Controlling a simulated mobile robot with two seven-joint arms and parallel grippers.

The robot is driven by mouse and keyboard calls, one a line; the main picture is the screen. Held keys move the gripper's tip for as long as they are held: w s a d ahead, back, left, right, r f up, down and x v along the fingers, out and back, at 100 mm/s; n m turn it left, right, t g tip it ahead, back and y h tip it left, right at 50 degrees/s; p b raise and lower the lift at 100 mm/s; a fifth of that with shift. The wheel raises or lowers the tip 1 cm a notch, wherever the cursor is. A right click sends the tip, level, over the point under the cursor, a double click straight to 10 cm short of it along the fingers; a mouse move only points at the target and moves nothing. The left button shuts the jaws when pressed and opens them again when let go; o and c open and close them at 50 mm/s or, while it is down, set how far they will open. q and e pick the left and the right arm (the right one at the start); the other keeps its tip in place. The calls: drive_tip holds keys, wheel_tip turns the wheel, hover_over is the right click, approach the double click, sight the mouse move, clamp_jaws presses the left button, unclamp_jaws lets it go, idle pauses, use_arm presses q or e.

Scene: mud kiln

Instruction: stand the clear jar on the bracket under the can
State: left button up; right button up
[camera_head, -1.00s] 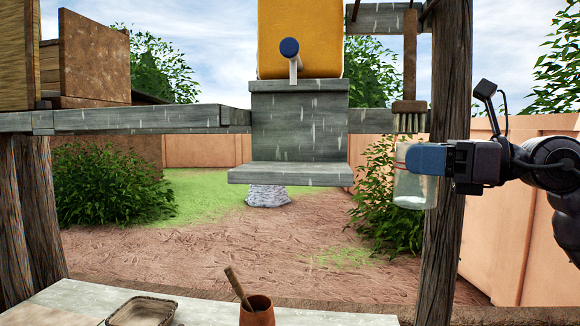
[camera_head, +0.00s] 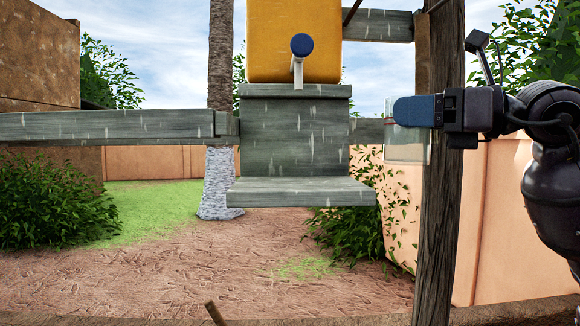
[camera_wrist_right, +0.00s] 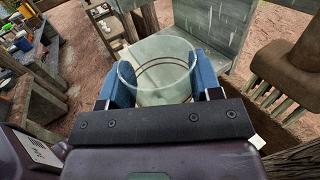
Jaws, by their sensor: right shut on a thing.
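The clear jar (camera_head: 404,148) is upright in my right gripper (camera_head: 412,112), to the right of the bracket and a little above its shelf level. In the right wrist view the jar (camera_wrist_right: 163,82) sits between the two blue fingers of the gripper (camera_wrist_right: 160,88), its open mouth showing. The grey bracket (camera_head: 300,192) is a bare wooden shelf below a grey upright board. The yellow can (camera_head: 293,50) stands above it, with a blue-capped spout (camera_head: 301,46) pointing out over the bracket. The jar is apart from the bracket. My left gripper is not in view.
A dark wooden post (camera_head: 437,200) stands close behind the jar and gripper. A grey beam (camera_head: 110,124) runs left from the bracket. In the right wrist view a brush (camera_wrist_right: 285,75) hangs at the right. The air in front of the bracket is clear.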

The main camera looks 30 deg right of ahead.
sight(387, 114)
drive_tip(key=x, duration=0.6)
drive_tip(key=shift+a, duration=0.1)
drive_tip(key=x, duration=0.3)
drive_tip(key=f+x, duration=0.1)
drive_tip(key=x, duration=0.3)
drive_tip(key=f+x, duration=0.1)
drive_tip(key=x, duration=0.3)
drive_tip(key=shift+p, duration=0.4)
drive_tip(key=shift+f, duration=0.6)
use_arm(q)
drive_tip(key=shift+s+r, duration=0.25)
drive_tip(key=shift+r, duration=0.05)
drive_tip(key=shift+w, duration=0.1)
use_arm(e)
drive_tip(key=shift+f, duration=0.1)
